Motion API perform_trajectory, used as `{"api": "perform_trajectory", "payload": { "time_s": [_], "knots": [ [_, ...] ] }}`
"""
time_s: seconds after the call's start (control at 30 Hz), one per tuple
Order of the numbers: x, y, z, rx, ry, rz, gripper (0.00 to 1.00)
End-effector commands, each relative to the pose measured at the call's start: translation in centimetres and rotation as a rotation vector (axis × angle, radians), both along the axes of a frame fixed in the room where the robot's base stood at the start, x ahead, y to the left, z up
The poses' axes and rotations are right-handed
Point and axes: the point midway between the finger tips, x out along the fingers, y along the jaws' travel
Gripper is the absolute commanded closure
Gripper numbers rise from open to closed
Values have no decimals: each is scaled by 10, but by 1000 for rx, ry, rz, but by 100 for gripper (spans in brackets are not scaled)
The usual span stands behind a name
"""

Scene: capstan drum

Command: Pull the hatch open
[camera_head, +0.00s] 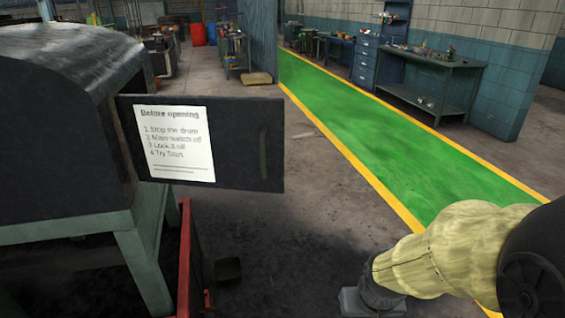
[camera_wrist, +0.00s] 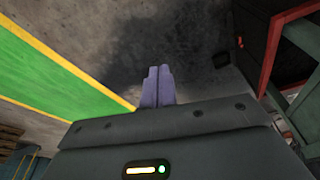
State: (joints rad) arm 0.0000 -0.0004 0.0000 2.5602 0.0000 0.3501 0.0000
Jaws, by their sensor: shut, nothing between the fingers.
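The hatch (camera_head: 232,140) is a dark flat panel with a white "Before opening" notice on it. It stands swung out from the side of the dark machine housing (camera_head: 60,130), with a gap showing behind its left edge. An upright handle strip (camera_head: 264,140) is near its free right edge. My gripper (camera_wrist: 157,86) is shut and empty in the wrist view, over bare floor. In the head view only its grey body shows at the bottom, low and to the right of the hatch, clear of it. The fingertips are hidden there.
A green stand (camera_head: 145,265) carries the housing. A red frame (camera_head: 186,260) and a small dark box (camera_head: 228,270) are on the floor side below the hatch. A green walkway (camera_head: 390,150) with yellow edges runs behind. Workbenches (camera_head: 440,85) line the wall. Floor between is clear.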

Motion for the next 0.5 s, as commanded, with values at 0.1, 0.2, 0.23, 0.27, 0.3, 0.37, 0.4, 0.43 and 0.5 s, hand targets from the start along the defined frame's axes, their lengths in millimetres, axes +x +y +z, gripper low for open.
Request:
{"api": "perform_trajectory", "payload": {
  "time_s": [0.1,0.2,0.23,0.27,0.3,0.37,0.4,0.43,0.5],
  "knots": [
    [1,0,1,-3,-6,8,100],
    [10,-2,4,-21,-39,53,100],
    [14,-3,6,-30,-56,78,100],
    [19,-3,8,-42,-77,109,100],
    [28,-4,11,-62,-111,158,100],
    [43,-5,17,-99,-176,251,100],
    [54,-6,22,-129,-224,321,100],
    [63,-5,27,-154,-264,379,100],
    [84,-2,38,-215,-359,517,100]
  ]
}}
